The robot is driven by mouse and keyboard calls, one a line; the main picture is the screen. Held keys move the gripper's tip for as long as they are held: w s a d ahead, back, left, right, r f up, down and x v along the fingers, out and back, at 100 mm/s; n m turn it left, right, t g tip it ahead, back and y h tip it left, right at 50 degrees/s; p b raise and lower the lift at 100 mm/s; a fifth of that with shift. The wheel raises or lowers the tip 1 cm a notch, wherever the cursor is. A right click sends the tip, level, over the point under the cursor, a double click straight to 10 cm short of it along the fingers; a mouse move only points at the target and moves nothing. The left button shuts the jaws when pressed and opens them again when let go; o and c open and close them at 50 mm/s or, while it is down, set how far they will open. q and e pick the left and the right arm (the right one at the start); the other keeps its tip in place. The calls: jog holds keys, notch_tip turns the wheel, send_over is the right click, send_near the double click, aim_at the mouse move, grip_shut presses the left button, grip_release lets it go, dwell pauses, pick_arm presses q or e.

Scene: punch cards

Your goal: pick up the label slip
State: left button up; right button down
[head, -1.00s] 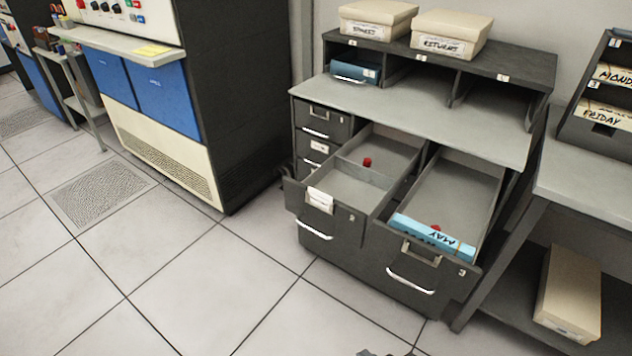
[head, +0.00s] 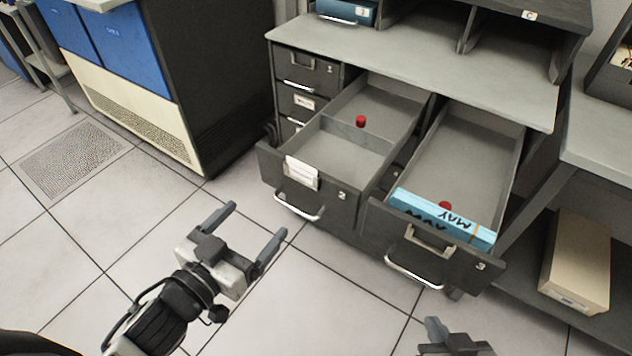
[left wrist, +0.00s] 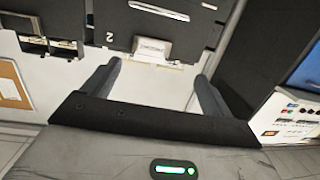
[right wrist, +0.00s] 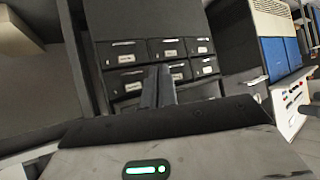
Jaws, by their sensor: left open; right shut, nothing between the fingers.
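The label slip (head: 302,172) is a small white piece on the front of the open drawer (head: 342,215) marked 2, above its silver handle. In the left wrist view the slip (left wrist: 151,49) shows ahead of and between the fingertips. My left gripper (head: 258,222) is open and empty, in front of and below that drawer front, apart from the slip. My right gripper (head: 434,323) is shut and empty, low in front of the drawer marked 3. Its fingers are together in the right wrist view (right wrist: 158,72).
The open drawer 3 (head: 470,160) holds a blue card bundle (head: 445,219) marked MAY. Red knobs show in both open drawers. A dark cabinet (head: 225,80) stands at left, a table with a box (head: 577,262) below at right. The floor in front is clear.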

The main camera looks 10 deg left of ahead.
aim_at(301, 163)
pick_arm(q)
jog(key=shift+m+t+h, duration=0.4)
jog(key=shift+m+h, duration=0.1)
jog(key=shift+h, duration=0.4)
jog(key=x, duration=0.3)
jog(key=r+p+x, duration=0.1)
jog(key=x, duration=0.3)
jog(key=r+x, duration=0.1)
jog(key=x, duration=0.2)
jog(key=shift+d+r, duration=0.15)
jog(key=shift+d, duration=0.25)
jog(key=x, duration=0.2)
jog(key=p+x, duration=0.1)
jog(key=x, duration=0.2)
jog(key=shift+w+a+r, duration=0.15)
jog(key=shift+w+r, duration=0.1)
jog(key=shift+w, duration=0.25)
jog(key=c, duration=1)
pick_arm(e)
jog(key=shift+d+r, duration=0.1)
jog(key=shift+r, duration=0.15)
